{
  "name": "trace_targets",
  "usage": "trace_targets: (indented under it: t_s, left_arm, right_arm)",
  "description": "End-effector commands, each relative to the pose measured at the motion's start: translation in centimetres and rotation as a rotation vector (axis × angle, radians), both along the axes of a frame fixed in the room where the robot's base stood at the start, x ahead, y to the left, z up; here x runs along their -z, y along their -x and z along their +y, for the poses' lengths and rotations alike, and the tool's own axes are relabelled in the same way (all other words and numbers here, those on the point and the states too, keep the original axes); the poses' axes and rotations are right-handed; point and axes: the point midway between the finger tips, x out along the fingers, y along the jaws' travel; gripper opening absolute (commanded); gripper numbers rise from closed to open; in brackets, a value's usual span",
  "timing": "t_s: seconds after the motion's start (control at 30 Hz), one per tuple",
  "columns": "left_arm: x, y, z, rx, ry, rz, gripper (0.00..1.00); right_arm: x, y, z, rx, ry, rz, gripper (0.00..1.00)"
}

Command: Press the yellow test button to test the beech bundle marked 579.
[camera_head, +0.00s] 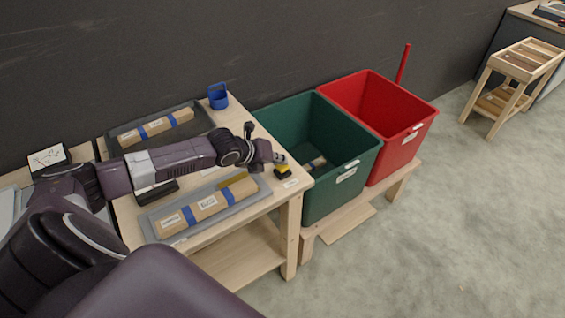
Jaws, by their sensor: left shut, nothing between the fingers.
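The yellow test button (283,170) sits on a small black base near the right edge of the wooden table. My left gripper (281,160) is shut and empty, right at the button's top; I cannot tell whether it touches. A wood bundle (207,205) with blue bands and white labels lies in the grey front tray (250,198). A similar bundle (155,128) lies in the dark back tray (199,116). The label numbers are too small to read, so I cannot tell which is 579. My right gripper is out of view.
A green bin (337,186) and a red bin (408,158) stand right of the table on a low wooden stand. The green bin holds a bundle (317,163). A blue holder (218,98) stands at the table's back. A wooden cart (521,62) stands far right, with open floor before it.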

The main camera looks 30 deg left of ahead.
Motion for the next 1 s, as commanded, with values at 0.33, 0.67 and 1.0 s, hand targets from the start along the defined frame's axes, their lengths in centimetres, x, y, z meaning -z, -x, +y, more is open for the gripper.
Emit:
trace_targets:
  t_s: [0.33,0.67,1.0]
  left_arm:
    - [-1.4,0.0,0.0,0.001,-0.001,0.000,0.00]
    - [-2.1,-0.1,0.0,0.000,-0.001,-0.002,0.00]
    - [-5.6,0.0,0.0,-0.001,0.000,-0.002,0.00]
  right_arm:
    - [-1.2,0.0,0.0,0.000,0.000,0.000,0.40]
    - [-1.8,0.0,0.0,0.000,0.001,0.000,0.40]
    - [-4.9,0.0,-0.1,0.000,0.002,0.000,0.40]
